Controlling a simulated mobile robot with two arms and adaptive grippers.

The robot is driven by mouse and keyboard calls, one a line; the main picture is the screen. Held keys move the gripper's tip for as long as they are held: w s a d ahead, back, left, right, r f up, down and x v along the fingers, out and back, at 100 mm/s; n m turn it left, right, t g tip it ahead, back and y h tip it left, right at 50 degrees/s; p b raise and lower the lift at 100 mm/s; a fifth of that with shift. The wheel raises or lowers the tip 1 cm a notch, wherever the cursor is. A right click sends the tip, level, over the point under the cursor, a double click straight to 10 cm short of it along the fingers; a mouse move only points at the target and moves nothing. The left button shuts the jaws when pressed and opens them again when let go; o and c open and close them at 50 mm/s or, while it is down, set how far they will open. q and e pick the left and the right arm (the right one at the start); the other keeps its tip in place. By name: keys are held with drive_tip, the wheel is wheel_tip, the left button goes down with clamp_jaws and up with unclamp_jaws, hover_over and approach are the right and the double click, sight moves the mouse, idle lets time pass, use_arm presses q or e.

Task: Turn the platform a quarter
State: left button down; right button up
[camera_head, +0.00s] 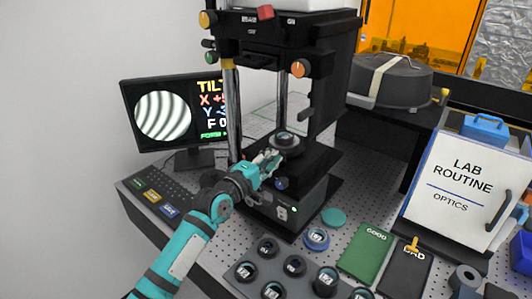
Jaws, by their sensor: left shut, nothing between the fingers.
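The platform (285,143) is a dark round stage carrying a small round piece, low inside the black interferometer (326,80). My left arm comes in from the lower left, and its gripper (272,158) is shut and empty at the near left side of the platform. I cannot tell whether the fingertips touch the platform. A monitor (163,115) at the left shows curved dark and light fringes beside the word TILT and coloured X, Y and F lines. My right gripper is not in view.
Several round optics stand in a grey tray (243,288) at the front. A blue-ringed optic (316,239), a green GOOD mat (366,252) and a black BAD mat (403,272) lie to the right. A keyboard (160,195) is at left, a LAB ROUTINE sign (463,190) at right.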

use_arm(q)
drive_tip(key=shift+s+d, duration=0.2)
drive_tip(key=shift+d, duration=0.15)
drive_tip(key=shift+d+p, duration=0.15)
drive_tip(key=shift+p, duration=0.2)
drive_tip(key=shift+s+d, duration=0.1)
idle(0.5)
